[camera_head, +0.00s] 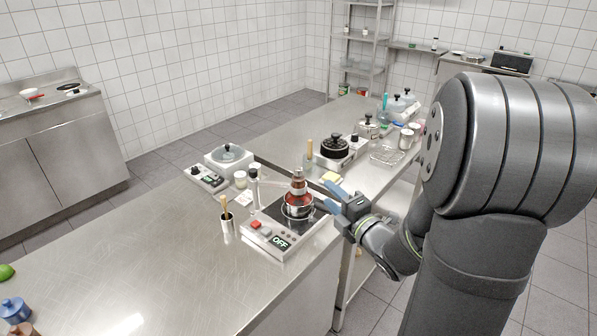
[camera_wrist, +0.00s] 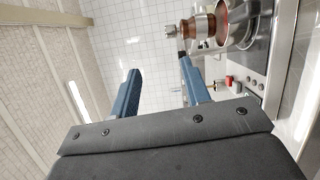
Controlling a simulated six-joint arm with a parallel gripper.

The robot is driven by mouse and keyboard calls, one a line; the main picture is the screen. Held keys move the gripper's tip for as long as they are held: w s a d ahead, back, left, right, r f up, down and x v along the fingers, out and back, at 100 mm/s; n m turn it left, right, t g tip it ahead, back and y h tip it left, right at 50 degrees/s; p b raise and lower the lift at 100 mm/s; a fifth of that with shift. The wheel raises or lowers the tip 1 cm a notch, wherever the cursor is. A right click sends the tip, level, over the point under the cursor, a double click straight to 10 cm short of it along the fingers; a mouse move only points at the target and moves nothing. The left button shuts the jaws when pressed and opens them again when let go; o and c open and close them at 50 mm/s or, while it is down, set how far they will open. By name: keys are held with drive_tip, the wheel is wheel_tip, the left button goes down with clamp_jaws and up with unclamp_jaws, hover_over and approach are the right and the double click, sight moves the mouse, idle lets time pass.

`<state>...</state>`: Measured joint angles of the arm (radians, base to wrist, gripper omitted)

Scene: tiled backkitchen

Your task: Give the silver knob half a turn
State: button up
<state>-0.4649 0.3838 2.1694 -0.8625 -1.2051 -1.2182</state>
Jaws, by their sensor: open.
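A brown and silver mill-like piece (camera_head: 298,183) stands upright over a small steel pot (camera_head: 297,211) on the black hotplate. Its silver knob (camera_head: 298,170) is at the top. In the wrist view the knob (camera_wrist: 170,32) points left, at the end of the brown body (camera_wrist: 203,27). My gripper (camera_head: 331,197) is to the right of the piece, its blue fingers apart and pointing toward it. In the wrist view the gripper (camera_wrist: 160,72) has nothing between its fingers. The knob lies beyond the fingertips, apart from them.
The hotplate's front panel has a red button (camera_head: 256,224) and a display (camera_head: 281,242) reading OFF. A cup with utensils (camera_head: 227,222) stands to its left. The front-left counter (camera_head: 130,270) is mostly clear.

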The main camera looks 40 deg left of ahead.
sight(302, 173)
drive_tip(key=w+d+f+m+g, duration=0.1)
drive_tip(key=w+d+m+g, duration=0.2)
drive_tip(key=m, duration=1.4)
drive_tip(key=shift+g+y, duration=0.3)
drive_tip(key=shift+g, duration=0.1)
drive_tip(key=a, duration=0.6)
drive_tip(key=w+a, duration=0.1)
drive_tip(key=a, duration=0.5)
drive_tip(key=w+a, duration=0.1)
drive_tip(key=a, duration=0.5)
drive_tip(key=shift+f, duration=0.15)
clamp_jaws()
